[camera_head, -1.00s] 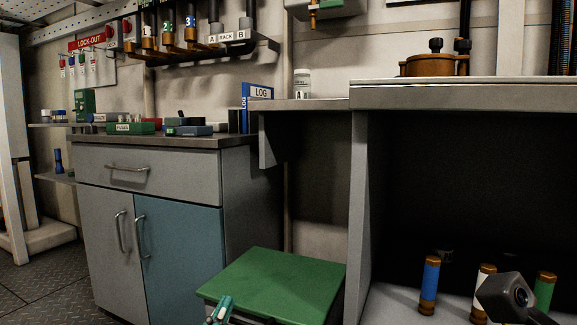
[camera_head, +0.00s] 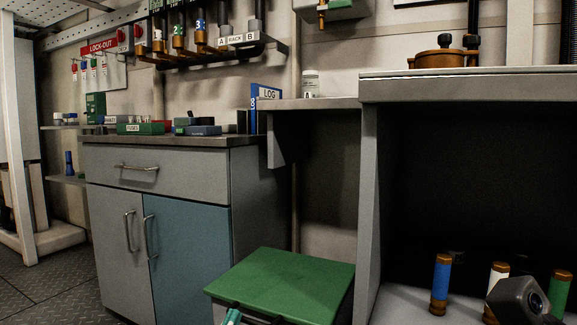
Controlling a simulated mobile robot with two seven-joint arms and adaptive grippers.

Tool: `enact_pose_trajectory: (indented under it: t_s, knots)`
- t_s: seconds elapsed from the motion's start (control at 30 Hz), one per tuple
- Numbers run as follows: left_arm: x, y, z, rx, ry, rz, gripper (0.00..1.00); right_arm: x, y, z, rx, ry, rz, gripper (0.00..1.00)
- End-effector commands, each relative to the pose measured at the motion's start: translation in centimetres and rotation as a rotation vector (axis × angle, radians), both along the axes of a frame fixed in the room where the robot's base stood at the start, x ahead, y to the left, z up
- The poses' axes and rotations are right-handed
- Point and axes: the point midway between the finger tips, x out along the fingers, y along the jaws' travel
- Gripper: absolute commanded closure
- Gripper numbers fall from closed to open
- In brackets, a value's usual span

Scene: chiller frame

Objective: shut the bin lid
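The bin's green lid (camera_head: 285,282) is at the bottom centre of the head view, beside the cabinet. It lies flat and looks level over the bin, with a dark handle or bar along its front edge. The bin body is mostly below the picture or hidden under the lid, so I cannot tell if the lid is fully seated.
A grey cabinet (camera_head: 185,185) with a blue-green door stands left of the bin. A grey bench panel (camera_head: 369,210) stands to its right. Blue (camera_head: 440,284), white (camera_head: 497,280) and green (camera_head: 560,292) cylinders stand at lower right, with a dark grey part (camera_head: 520,302) before them.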

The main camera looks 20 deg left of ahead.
Motion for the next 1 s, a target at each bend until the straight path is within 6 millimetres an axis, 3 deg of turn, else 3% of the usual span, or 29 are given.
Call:
enact_pose_trajectory:
  t_s: [0.03, 0.37, 0.8, 1.0]
  knots:
    - [0.3, -0.2, -1.2, 0.003, 0.031, -0.003, 1.00, 0.0, 0.0, -0.1, 0.000, 0.000, 0.001, 0.60]
    - [-0.5, -0.1, -1.9, 0.003, 0.034, -0.005, 1.00, 0.1, 0.0, -0.1, -0.001, 0.001, -0.002, 0.60]
    - [-7.7, 1.0, -6.2, 0.003, 0.010, 0.000, 1.00, 0.1, 0.0, -0.1, -0.001, 0.001, -0.003, 0.60]
    - [-9.3, 1.3, -7.1, 0.002, 0.001, 0.000, 1.00, 0.1, 0.0, -0.1, -0.001, 0.001, -0.003, 0.60]
